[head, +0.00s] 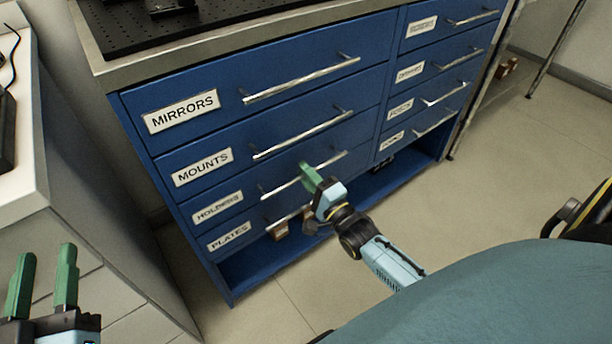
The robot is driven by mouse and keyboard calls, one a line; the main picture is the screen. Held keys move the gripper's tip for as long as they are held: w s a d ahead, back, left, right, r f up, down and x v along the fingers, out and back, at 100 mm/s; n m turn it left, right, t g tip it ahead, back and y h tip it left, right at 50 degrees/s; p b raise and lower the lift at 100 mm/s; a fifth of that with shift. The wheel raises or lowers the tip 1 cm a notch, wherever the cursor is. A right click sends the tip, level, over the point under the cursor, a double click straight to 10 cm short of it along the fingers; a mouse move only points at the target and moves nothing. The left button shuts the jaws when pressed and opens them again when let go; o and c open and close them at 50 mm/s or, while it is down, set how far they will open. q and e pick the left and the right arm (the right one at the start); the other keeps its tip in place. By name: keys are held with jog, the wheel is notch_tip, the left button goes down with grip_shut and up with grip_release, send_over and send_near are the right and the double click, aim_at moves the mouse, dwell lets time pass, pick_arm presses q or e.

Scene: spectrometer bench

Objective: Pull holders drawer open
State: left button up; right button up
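The holders drawer (240,194) is a blue front labelled HOLDERS, third down in the left column of the cabinet. It looks flush with the drawers around it. Its silver bar handle (332,162) runs across the front. My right gripper (310,178), with green fingers, is at the middle of this handle and covers part of it. The fingers overlap in this view, so I cannot tell whether they are around the bar or shut on it. My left gripper (42,280) is open and empty at the lower left, away from the cabinet.
The mirrors drawer (215,120) and mounts drawer (225,158) lie above, the plates drawer (250,225) below. Several smaller drawers (425,70) fill the right column. A black perforated board (230,14) is on top. A white bench (40,150) stands at left. Floor (500,160) is clear at right.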

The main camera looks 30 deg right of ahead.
jog(key=shift+w, duration=0.15)
grip_shut()
dwell(0.4)
